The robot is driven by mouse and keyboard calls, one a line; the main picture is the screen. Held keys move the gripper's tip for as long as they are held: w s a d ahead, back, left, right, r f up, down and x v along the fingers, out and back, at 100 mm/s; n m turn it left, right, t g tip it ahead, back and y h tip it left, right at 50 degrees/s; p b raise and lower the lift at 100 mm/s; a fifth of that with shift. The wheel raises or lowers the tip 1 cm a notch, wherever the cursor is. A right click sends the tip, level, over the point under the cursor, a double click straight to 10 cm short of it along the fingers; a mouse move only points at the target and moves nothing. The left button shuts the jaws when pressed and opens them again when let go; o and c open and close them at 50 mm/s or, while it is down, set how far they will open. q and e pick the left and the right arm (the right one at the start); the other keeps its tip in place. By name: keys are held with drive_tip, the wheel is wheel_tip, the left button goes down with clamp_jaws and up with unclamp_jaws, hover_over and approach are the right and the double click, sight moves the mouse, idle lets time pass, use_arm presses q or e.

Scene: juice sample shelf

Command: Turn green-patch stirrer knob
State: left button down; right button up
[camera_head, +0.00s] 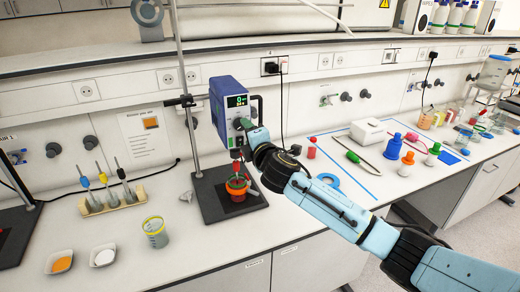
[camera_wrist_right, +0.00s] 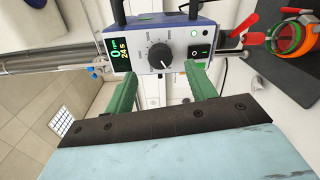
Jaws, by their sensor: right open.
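The stirrer (camera_head: 229,92) is a blue box with a grey front on a stand; its front also fills the top of the right wrist view (camera_wrist_right: 144,47). Its round black knob (camera_wrist_right: 160,54) sits mid-panel, between a dark display (camera_wrist_right: 117,54) with green and orange figures and a switch with a green patch (camera_wrist_right: 206,52). My right gripper (camera_wrist_right: 163,76) is open, its green fingers at either side of the knob, tips just below it in the picture. I cannot tell whether they touch the panel. In the head view my right gripper (camera_head: 247,130) is against the stirrer's front. My left gripper is not in view.
Below the stirrer, a red-orange cup (camera_head: 237,188) stands on the dark base plate (camera_head: 216,207). To the left are a rack of tools (camera_head: 112,197), a beaker (camera_head: 155,232) and two white dishes (camera_head: 60,262). Bottles (camera_head: 393,146) and a white box (camera_head: 371,131) stand right.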

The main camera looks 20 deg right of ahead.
drive_tip(key=s+b, duration=0.1)
drive_tip(key=s, duration=0.7)
drive_tip(key=shift+s+d+r, duration=0.15)
